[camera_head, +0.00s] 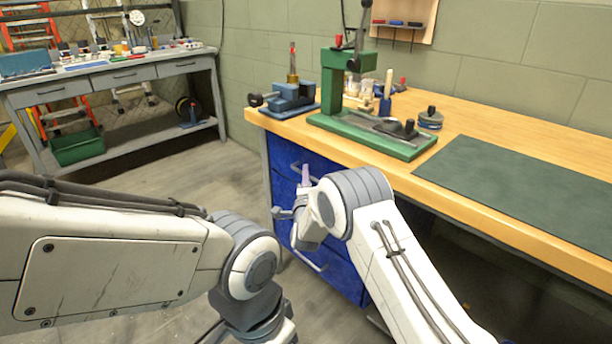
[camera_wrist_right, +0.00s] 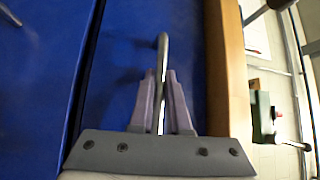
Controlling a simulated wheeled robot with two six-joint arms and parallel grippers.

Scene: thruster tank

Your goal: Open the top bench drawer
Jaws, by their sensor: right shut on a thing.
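The blue top drawer (camera_head: 318,176) is under the left end of the wooden bench. Its front also fills the middle of the right wrist view (camera_wrist_right: 190,45). Its metal bar handle (camera_head: 297,165) runs between my right gripper's fingers in the wrist view (camera_wrist_right: 162,50). My right gripper (camera_head: 305,173) is shut on this handle, with one pale finger on each side of the bar (camera_wrist_right: 161,78). The drawer front looks about flush with the front below it; I see no clear opening. My left arm crosses the lower left of the head view, and its gripper fingers are out of frame.
A lower drawer handle (camera_head: 308,260) is below. The bench top (camera_head: 455,180) carries a green press (camera_head: 375,140), a blue vise (camera_head: 291,98) and a dark green mat (camera_head: 530,190). A grey workbench (camera_head: 120,75) stands at the back left. Open floor (camera_head: 180,165) lies between the benches.

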